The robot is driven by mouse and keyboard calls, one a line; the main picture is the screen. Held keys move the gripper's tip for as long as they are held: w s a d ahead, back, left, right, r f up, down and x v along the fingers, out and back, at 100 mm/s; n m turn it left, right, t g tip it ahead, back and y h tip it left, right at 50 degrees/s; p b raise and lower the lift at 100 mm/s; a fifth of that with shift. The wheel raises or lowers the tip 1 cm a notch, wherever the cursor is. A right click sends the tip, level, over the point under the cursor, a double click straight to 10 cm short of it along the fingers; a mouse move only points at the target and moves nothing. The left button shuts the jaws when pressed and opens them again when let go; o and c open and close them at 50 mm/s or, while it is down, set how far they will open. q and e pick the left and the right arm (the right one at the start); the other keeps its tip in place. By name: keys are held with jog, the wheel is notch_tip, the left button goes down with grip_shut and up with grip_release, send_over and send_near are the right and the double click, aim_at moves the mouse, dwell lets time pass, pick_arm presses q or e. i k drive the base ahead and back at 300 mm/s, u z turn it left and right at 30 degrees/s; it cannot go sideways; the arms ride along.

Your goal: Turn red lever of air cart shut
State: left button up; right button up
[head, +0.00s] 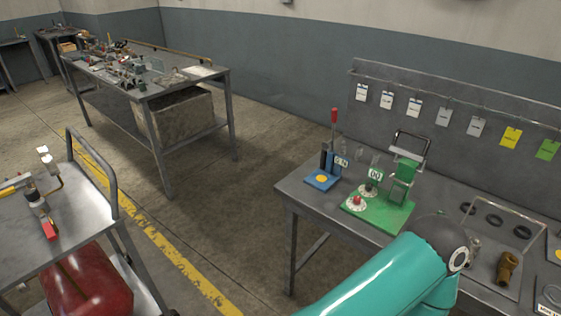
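The air cart (75,241) stands at the lower left, with a grey top, a tubular handle and a red tank (92,282) below. A small red lever (50,230) shows on the cart's top, at the lower end of a metal valve fitting (35,200). It points toward the bottom of the picture. Whether it stands open or shut is too small to tell. A teal arm of mine crosses the bottom right, over the front of the right bench. Neither gripper is in view.
The right bench (300,187) holds a blue block with an upright red handle (334,118), a green fixture (385,212) and a clear box. Coloured tags hang behind. A cluttered table (150,88) stands at the back left. Floor with a yellow line (180,262) lies free between cart and bench.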

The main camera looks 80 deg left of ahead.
aim_at(48, 227)
jog(key=z, duration=0.35)
jog(key=i, duration=0.2)
jog(key=u, duration=3.25)
jog(key=i, duration=0.3)
jog(key=u, duration=1.9)
jog(key=k, duration=0.55)
jog(key=u, duration=0.45)
jog(key=i, duration=1.65)
jog(key=z, duration=0.45)
